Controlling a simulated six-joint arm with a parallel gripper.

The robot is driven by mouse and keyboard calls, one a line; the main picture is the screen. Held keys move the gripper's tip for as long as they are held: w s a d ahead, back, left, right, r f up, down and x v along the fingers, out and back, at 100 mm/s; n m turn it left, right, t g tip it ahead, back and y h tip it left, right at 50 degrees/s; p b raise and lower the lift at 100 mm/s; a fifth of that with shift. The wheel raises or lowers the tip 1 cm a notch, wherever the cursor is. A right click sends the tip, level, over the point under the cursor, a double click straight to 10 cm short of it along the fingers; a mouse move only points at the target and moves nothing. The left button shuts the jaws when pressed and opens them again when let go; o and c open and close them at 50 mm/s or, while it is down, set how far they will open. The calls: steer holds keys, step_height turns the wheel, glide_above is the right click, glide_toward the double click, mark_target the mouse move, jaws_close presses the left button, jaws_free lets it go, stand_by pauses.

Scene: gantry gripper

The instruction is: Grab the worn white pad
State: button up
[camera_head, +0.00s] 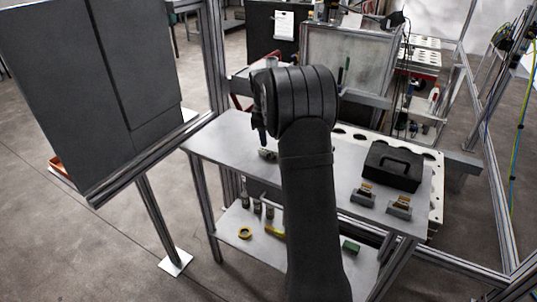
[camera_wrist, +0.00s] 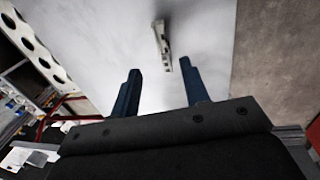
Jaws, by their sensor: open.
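A small pale grey-white part (camera_wrist: 161,42) lies on the grey tabletop, ahead of my fingers in the wrist view. It also shows near the table's left side in the head view (camera_head: 267,155). It looks narrow and elongated; I cannot tell whether it is the worn white pad or carries it. My gripper (camera_wrist: 158,67) has two blue fingers spread apart with nothing held between them. The part appears beyond the fingertips, roughly in line with the gap. In the head view my arm hides the middle of the table, and the fingers are hard to make out.
A lower shelf holds a yellow ring (camera_head: 245,232) and a green box (camera_head: 350,246). A dark cabinet (camera_head: 85,90) stands left.

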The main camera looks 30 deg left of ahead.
steer(key=shift+w+f, duration=0.15)
steer(key=shift+f, duration=2.85)
jaws_close()
